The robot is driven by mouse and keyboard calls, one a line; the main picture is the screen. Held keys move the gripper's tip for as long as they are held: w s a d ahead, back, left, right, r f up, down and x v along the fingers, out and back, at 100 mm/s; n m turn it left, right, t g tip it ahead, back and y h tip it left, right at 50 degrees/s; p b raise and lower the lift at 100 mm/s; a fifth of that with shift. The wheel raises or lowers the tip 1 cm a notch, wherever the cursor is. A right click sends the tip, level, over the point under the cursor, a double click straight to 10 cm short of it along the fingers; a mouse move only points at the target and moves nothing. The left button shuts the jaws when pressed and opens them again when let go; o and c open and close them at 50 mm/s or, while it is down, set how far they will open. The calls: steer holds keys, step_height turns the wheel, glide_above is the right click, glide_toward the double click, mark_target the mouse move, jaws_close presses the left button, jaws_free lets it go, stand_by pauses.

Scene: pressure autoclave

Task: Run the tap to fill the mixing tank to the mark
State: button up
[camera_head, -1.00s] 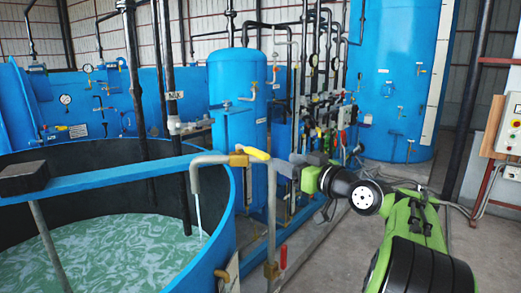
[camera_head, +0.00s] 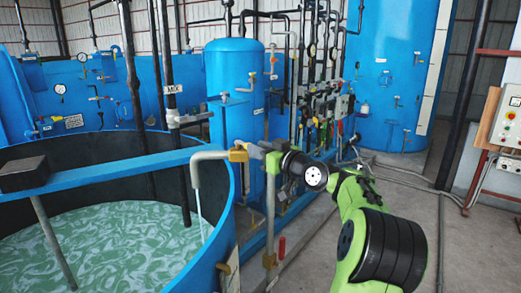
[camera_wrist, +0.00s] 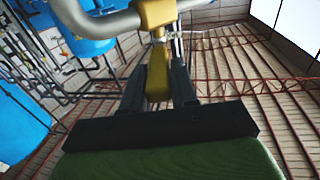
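The mixing tank (camera_head: 226,222) is a large blue open tank at left in the head view, with pale green swirling liquid (camera_head: 130,245) inside. The tap (camera_head: 205,156) is a grey bent spout with a brass valve body, on the tank's right rim. A thin stream of water (camera_head: 198,208) runs from it into the tank. My gripper (camera_head: 258,153) is at the tap's valve. In the wrist view, the yellow tap lever (camera_wrist: 157,78) lies between my gripper's fingers (camera_wrist: 159,72), with narrow gaps seeming to show beside it. The fill mark cannot be made out.
A blue bar (camera_head: 110,172) crosses the tank top and carries a black box (camera_head: 24,174). A blue cylinder vessel (camera_head: 235,85) and pipes with gauges stand behind the tap. A control panel (camera_head: 507,122) is at right. Grey floor (camera_head: 410,205) is clear at right.

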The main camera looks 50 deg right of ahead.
jaws_close()
steer(key=b, duration=0.1)
steer(key=a+h+b, duration=0.1)
steer(key=b, duration=0.1)
steer(key=shift+w+f+m+h, duration=0.1)
steer(key=shift+f+m+h, duration=0.2)
steer(key=shift+m, duration=0.1)
steer(key=a+m+g+h+b, duration=0.1)
steer(key=h+b, duration=0.1)
steer(key=w+a+m+g+h+b, duration=0.1)
steer(key=m+h+b, duration=0.1)
steer(key=h, duration=0.1)
steer(key=shift+a+r+m, duration=0.2)
steer(key=shift+a+m, duration=0.1)
steer(key=shift+a, duration=0.05)
